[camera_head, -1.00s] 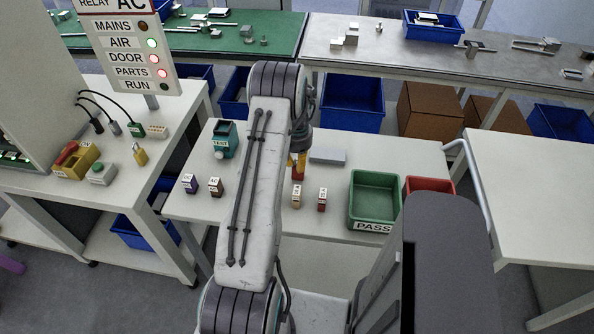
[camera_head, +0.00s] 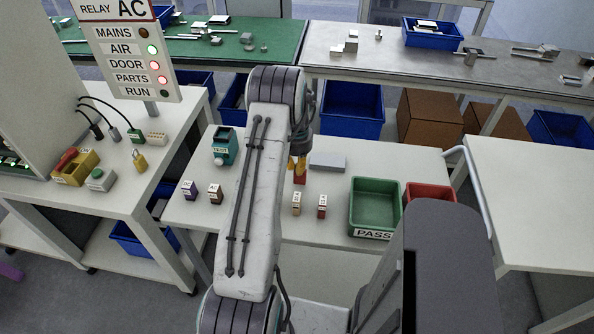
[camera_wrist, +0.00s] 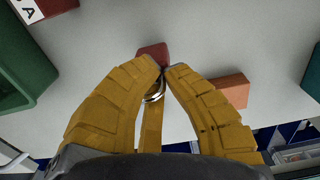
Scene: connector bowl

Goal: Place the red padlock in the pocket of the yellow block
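The red padlock (camera_wrist: 152,52) shows in the wrist view as a dark red body at my fingertips, with its metal shackle ring between the fingers. My gripper (camera_wrist: 163,68) has yellow fingers that converge on it and look shut on it. In the head view my gripper (camera_head: 298,163) is partly behind my arm, with the padlock (camera_head: 299,177) just below its fingers over the middle table. I cannot tell whether the padlock touches the table. The yellow block (camera_head: 75,167), with a red handle and an ON label, sits on the left table. Its pocket is not clear.
The middle table holds a teal tester (camera_head: 223,147), several small labelled blocks, a grey block (camera_head: 328,161), a green PASS bin (camera_head: 375,207) and a red bin (camera_head: 430,190).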

